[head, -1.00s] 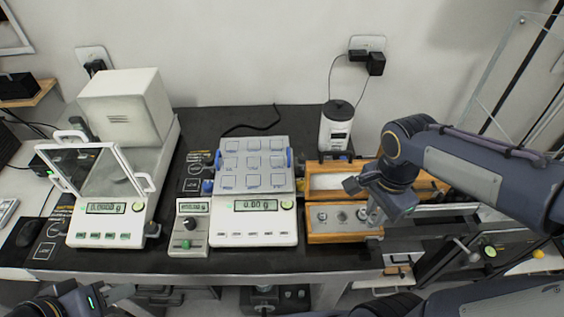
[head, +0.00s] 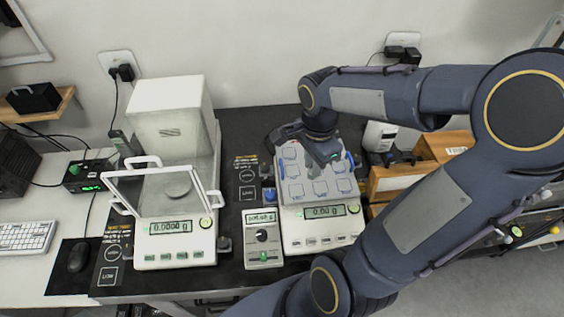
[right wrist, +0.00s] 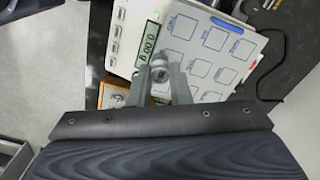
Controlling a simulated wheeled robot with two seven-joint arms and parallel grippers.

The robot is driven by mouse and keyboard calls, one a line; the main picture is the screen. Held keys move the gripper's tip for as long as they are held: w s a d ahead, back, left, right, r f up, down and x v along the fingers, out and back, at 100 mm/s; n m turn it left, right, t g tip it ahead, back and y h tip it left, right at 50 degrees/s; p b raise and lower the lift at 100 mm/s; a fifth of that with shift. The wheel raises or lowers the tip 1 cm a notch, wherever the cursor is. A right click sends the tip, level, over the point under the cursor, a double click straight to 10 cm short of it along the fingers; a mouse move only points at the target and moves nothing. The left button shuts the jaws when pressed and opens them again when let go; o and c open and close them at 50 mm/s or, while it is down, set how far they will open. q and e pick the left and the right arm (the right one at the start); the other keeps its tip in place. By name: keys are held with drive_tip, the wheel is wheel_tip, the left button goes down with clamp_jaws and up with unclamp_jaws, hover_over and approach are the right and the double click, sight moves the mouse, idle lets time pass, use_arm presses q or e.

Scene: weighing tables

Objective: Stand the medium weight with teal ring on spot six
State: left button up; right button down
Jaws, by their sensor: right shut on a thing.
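My right gripper (head: 320,160) is over the white plate of marked squares (head: 293,196) on the right-hand balance. In the right wrist view my right gripper (right wrist: 162,85) is shut on a small silvery weight (right wrist: 159,65). The weight is near the plate's edge by the display in that view; I cannot tell whether it touches the plate. No teal ring can be made out on it. The plate (right wrist: 199,66) shows several outlined squares, with labels too small to read; the arm hides part of it in the head view. My left gripper is out of view.
A balance with an open glass shield (head: 164,190) stands to the left. A small grey meter (head: 262,240) sits between the balances. Wooden boxes (head: 392,183) stand right of the plate, partly behind my right arm. A weight sits in a wooden box (right wrist: 110,88) in the wrist view.

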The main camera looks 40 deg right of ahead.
drive_tip(key=w+d+f+b, duration=0.1)
drive_tip(key=w+f, duration=0.1)
drive_tip(key=w, duration=0.1)
drive_tip(key=w+f+b, duration=0.1)
drive_tip(key=w+f, duration=0.2)
drive_tip(key=w+d+f+b, duration=0.1)
drive_tip(key=w+f, duration=0.1)
drive_tip(key=w, duration=0.1)
drive_tip(key=shift+w+d+f+b, duration=0.3)
drive_tip(key=shift+w+b, duration=0.05)
drive_tip(key=shift+w+f, duration=0.25)
drive_tip(key=shift+w, duration=0.05)
drive_tip(key=shift+w+d+f+b, duration=0.1)
drive_tip(key=shift+w+f+b, duration=0.1)
drive_tip(key=shift+f+b, duration=0.15)
drive_tip(key=shift+w+f+b, duration=0.15)
drive_tip(key=shift+f+b, duration=0.85)
drive_tip(key=shift+f, duration=0.55)
drive_tip(key=shift+f, duration=0.2)
drive_tip(key=c, duration=1.3)
unclamp_jaws()
drive_tip(key=shift+c, duration=0.2)
